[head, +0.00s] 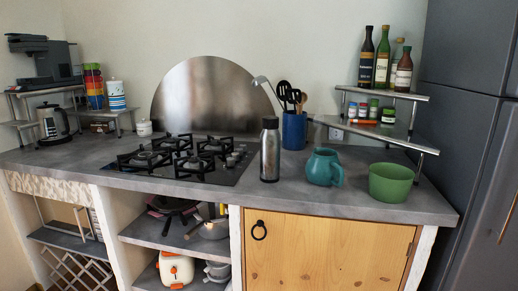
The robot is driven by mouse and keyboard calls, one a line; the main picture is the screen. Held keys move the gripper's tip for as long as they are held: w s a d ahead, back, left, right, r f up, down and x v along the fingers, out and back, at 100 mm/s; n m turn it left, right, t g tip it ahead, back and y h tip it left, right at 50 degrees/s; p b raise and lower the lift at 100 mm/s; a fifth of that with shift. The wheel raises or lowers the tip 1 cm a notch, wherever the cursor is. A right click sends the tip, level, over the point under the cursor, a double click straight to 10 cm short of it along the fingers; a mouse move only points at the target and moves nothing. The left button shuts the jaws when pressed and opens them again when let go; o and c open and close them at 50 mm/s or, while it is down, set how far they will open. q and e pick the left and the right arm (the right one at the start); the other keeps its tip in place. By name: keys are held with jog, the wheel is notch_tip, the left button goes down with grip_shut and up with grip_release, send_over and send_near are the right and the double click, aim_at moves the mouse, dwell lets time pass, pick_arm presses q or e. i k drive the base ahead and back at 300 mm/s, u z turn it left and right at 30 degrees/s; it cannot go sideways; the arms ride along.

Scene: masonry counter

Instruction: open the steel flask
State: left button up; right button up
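The steel flask (270,155) stands upright on the grey counter, just right of the gas hob. It has a brushed metal body and a dark cap (270,122) that sits on its top. Neither of my grippers shows in the head view, and nothing is touching the flask.
A teal jug (322,168) and a green bowl (391,184) stand right of the flask. A blue utensil pot (294,131) is behind it. The gas hob (182,158) lies to its left. The counter (300,198) is clear in front, above a wooden door (325,250).

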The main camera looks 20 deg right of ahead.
aim_at(270, 140)
jog(key=z, duration=0.6)
jog(key=i, duration=0.95)
jog(key=z, duration=0.75)
